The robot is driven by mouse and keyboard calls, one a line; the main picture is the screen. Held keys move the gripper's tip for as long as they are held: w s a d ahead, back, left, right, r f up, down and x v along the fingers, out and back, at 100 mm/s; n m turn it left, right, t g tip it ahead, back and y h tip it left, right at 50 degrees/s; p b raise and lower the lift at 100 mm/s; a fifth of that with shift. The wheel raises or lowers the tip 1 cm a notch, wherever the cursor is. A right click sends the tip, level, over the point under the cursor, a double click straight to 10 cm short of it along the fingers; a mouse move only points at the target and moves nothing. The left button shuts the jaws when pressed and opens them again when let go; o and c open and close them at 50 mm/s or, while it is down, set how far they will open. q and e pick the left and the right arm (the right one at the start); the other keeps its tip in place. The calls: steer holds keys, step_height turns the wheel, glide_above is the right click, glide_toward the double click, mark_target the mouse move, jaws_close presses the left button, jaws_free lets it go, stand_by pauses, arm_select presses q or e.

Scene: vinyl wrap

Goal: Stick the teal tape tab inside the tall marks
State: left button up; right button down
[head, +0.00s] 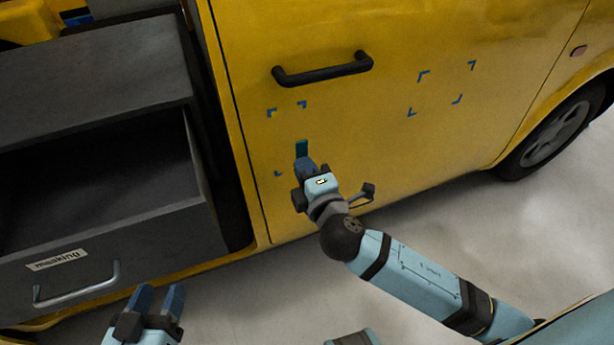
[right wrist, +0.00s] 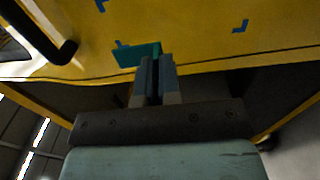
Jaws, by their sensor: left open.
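The teal tape tab (head: 302,148) is at the tips of my right gripper (head: 302,160), in front of the yellow door. In the right wrist view, the tab (right wrist: 136,55) sticks out to the left of the nearly closed fingers (right wrist: 156,62). The tall marks are blue corners on the door's left part, with a top left corner (head: 272,113), a top right corner (head: 302,104) and a lower left corner (head: 278,174). The lower right corner is hidden behind my right gripper. The tab appears between them; contact with the door cannot be told. My left gripper (head: 158,301) is open and empty at the bottom left.
A second, wider set of blue marks (head: 423,76) is on the door to the right. A black door handle (head: 322,70) juts out above the tall marks. An open grey drawer (head: 170,220) labelled "masking" stands at the left, beside the door.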

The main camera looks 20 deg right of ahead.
mark_target(297, 156)
steer(key=w, duration=0.4)
arm_select(q)
steer(key=shift+w+d+r+t+h+b, duration=0.1)
steer(key=shift+d+r+t+h+b, duration=0.1)
steer(key=shift+r, duration=0.15)
steer(key=shift+w+d+r+t+h+b, duration=0.1)
steer(key=shift+r+b, duration=0.05)
steer(key=shift+r, duration=0.2)
arm_select(e)
steer(key=shift+w+a, duration=0.1)
steer(key=shift+w, duration=1.05)
arm_select(q)
steer(key=shift+s, duration=0.15)
arm_select(e)
steer(key=shift+w, duration=0.7)
arm_select(q)
steer(key=shift+r, duration=0.2)
steer(key=shift+p, duration=0.35)
arm_select(e)
steer(key=shift+w, duration=0.1)
steer(key=c, duration=1.3)
jaws_free()
arm_select(q)
steer(key=shift+r, duration=0.1)
arm_select(e)
steer(key=shift+o, duration=0.3)
